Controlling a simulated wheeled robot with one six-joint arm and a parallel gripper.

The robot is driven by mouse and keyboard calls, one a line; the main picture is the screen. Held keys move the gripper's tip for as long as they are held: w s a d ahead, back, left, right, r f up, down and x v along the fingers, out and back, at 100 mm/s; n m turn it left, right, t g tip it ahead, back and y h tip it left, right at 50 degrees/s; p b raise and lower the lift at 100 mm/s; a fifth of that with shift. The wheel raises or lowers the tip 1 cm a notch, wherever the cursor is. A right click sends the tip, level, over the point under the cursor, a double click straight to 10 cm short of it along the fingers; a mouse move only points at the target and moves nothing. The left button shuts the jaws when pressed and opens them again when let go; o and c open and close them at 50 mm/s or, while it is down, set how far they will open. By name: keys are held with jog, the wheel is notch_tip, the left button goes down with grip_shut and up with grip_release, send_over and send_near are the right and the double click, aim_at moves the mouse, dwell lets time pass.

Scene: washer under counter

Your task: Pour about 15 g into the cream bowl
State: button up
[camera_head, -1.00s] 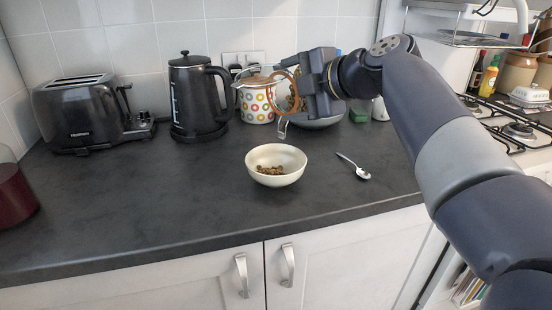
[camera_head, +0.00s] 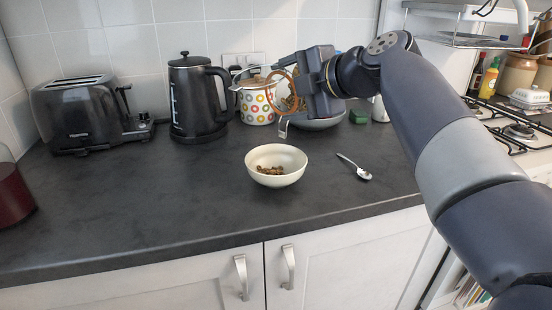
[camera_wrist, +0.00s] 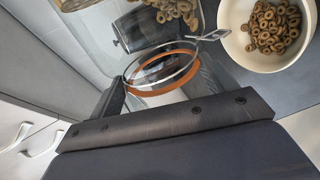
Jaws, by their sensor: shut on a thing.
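The cream bowl (camera_head: 262,160) stands upright on the dark counter. Brown cereal rings (camera_head: 270,171) lie in its bottom, and they also show in the wrist view (camera_wrist: 268,28). My gripper (camera_head: 300,88) is shut on a clear container with an orange ring (camera_head: 284,88), held above and behind the bowl. In the wrist view the container's orange ring (camera_wrist: 165,82) sits between the fingers, and more cereal rings (camera_wrist: 172,8) show at the top edge, seemingly inside the clear container. The container looks tilted. My gripper hides part of it in the head view.
A spoon (camera_head: 354,167) lies right of the bowl. A dotted pot (camera_head: 256,104), a black kettle (camera_head: 195,100) and a toaster (camera_head: 80,112) stand along the wall. A dark red container (camera_head: 14,192) is at the far left. The counter left of the bowl is clear.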

jog(key=shift+s+a+n+t+h+b, duration=0.5)
jog(key=shift+n+b, duration=0.4)
jog(key=shift+b, duration=1.4)
dwell(1.7)
jog(key=shift+s+a+f+n+t+h+b, duration=0.25)
jog(key=shift+n+b, duration=0.2)
jog(key=shift+b, duration=0.6)
jog(key=shift+s+a+n+t+h+b, duration=0.15)
jog(key=shift+n+t+b, duration=0.25)
jog(key=shift+b, duration=0.6)
dwell(2.0)
